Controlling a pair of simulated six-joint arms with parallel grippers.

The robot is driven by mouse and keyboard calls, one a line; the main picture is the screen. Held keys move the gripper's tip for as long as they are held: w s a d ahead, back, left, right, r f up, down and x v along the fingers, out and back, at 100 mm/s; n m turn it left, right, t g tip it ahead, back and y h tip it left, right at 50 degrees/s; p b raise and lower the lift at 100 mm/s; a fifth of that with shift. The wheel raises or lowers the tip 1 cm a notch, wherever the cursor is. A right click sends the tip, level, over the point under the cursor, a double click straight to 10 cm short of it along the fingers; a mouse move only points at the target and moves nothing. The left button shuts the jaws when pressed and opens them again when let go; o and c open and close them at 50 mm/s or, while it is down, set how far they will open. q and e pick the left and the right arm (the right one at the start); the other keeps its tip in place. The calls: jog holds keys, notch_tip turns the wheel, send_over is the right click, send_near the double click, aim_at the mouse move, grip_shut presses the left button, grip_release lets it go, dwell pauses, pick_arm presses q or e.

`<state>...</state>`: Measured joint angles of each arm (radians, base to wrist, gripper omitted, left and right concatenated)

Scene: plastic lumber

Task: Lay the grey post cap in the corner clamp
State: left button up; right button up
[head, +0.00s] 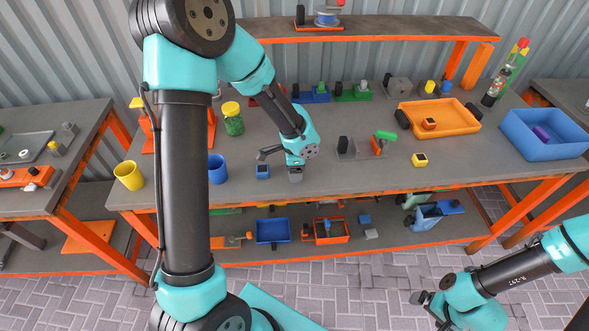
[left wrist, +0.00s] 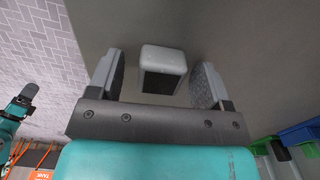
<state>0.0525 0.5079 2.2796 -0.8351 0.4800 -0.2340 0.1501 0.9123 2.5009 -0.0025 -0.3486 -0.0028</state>
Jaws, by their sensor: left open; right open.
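The grey post cap (head: 295,177) is on the bench near its front edge, just below my left gripper (head: 290,163). In the left wrist view the cap (left wrist: 163,70), light grey with a dark face, stands between the two open fingers of the left gripper (left wrist: 158,78), with a gap on each side. What looks like the corner clamp (head: 350,152), a grey plate with a black upright and a green-handled part, lies to the right of the cap. My right gripper (head: 432,301) is open and empty, low at the lower right, away from the bench.
A blue block (head: 262,172) and blue cup (head: 217,170) stand left of the cap. A yellow block (head: 420,160) lies right of the clamp. An orange tray (head: 455,125) and blue bin (head: 545,150) are farther right. The bench between cap and clamp is clear.

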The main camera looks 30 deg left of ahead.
dwell(0.4)
pick_arm(q)
jog(key=c, duration=1)
jog(key=shift+r, duration=0.2)
